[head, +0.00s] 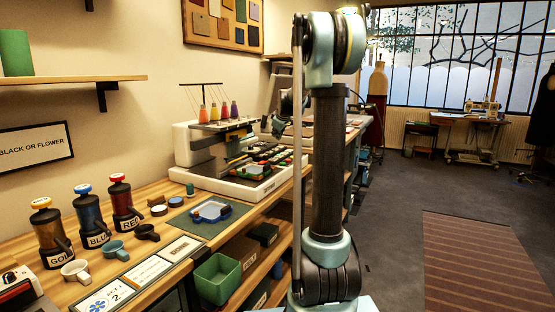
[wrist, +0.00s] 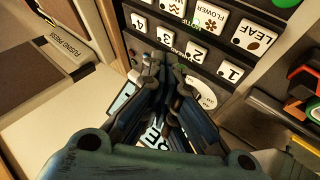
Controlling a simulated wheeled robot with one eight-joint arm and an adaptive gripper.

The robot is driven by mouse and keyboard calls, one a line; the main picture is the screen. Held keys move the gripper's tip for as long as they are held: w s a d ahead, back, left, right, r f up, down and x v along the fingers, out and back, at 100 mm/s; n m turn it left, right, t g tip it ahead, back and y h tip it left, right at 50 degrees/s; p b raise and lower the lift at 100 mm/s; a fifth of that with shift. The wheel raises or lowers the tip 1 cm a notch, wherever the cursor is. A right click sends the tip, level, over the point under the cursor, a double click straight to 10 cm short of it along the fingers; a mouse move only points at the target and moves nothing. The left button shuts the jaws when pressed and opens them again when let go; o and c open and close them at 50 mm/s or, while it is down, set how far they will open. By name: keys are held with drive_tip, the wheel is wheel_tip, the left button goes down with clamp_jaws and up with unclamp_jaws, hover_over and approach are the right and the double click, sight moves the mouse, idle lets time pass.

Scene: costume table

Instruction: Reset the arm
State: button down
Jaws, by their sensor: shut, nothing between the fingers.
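My gripper (wrist: 165,70) shows in the wrist view with its two dark fingers drawn together and nothing between them. It is in front of a dark key panel (wrist: 190,42) with white keys marked LEAF, FLOWER and numbers. I cannot tell whether the fingertips touch the panel.
In the head view, a multi-thread embroidery machine (head: 213,143) stands on the wooden bench (head: 155,198), left of my arm. Gold, blue and red dispensers (head: 88,216), small cups and a green bin (head: 217,278) are nearer. Open floor (head: 400,215) lies to the right.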

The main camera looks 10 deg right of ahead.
drive_tip(key=shift+s, duration=0.1)
drive_tip(key=s+f+m+g, duration=0.2)
drive_tip(key=s+f+m, duration=0.15)
drive_tip(key=s, duration=1.25)
drive_tip(key=s+f+m+g, duration=0.2)
drive_tip(key=s+f, duration=0.2)
drive_tip(key=s, duration=1.2)
drive_tip(key=s+f+m+g, duration=0.1)
drive_tip(key=s+f+m, duration=0.1)
drive_tip(key=s+f, duration=0.5)
drive_tip(key=s+f+m+g+h, duration=0.1)
drive_tip(key=s+f, duration=0.7)
drive_tip(key=s, duration=0.9)
drive_tip(key=shift+d+f+m+g, duration=0.35)
drive_tip(key=shift+m+g, duration=0.15)
drive_tip(key=shift+m, duration=0.25)
drive_tip(key=shift+w+f, duration=0.15)
drive_tip(key=shift+w, duration=0.25)
